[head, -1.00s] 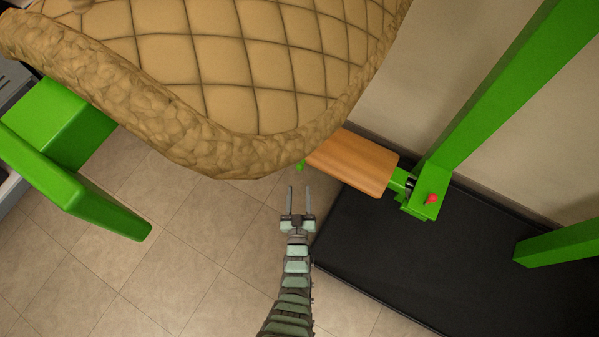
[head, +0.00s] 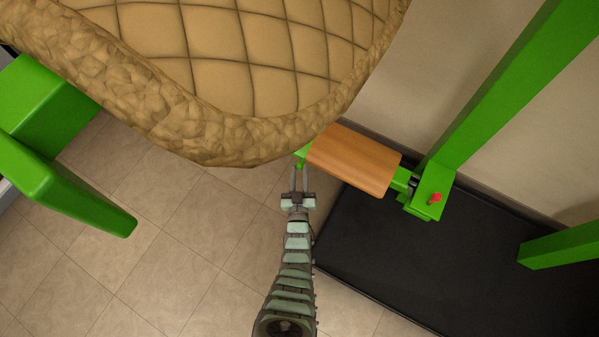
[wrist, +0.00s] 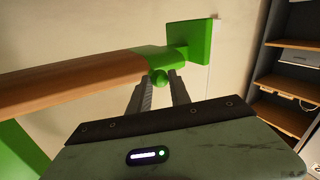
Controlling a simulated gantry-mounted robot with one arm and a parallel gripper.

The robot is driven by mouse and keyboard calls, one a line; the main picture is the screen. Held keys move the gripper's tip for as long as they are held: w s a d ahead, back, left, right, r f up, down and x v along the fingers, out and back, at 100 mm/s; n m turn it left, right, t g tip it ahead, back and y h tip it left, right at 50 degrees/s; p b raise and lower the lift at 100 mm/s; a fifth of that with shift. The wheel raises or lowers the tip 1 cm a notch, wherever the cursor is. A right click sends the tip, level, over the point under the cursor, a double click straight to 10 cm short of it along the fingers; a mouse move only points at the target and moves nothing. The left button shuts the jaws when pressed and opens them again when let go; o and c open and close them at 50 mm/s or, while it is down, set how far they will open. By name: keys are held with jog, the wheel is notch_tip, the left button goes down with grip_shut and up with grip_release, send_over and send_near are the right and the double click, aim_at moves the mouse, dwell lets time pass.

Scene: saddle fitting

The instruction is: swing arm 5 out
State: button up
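A saddle rack arm with a wooden top (head: 354,160) projects left from a green bracket (head: 430,195); no number shows on it. Its outer end is green (head: 301,158), with a small knob underneath. In the wrist view the wooden top (wrist: 75,84) runs to a green end plate (wrist: 188,43), and the round green knob (wrist: 161,77) shows between my fingertips. My gripper (head: 299,170) is open, its two fingers apart just below the arm's outer end. I cannot tell whether the fingers touch the knob.
A large tan quilted saddle pad (head: 230,75) hangs over the upper left, close to the arm's end. A red knob (head: 435,198) sits on the bracket. Green posts (head: 500,85) stand right and left. A black mat (head: 420,260) and tiled floor lie below. Shelves (wrist: 295,60) show in the wrist view.

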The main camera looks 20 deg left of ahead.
grip_shut()
dwell(0.9)
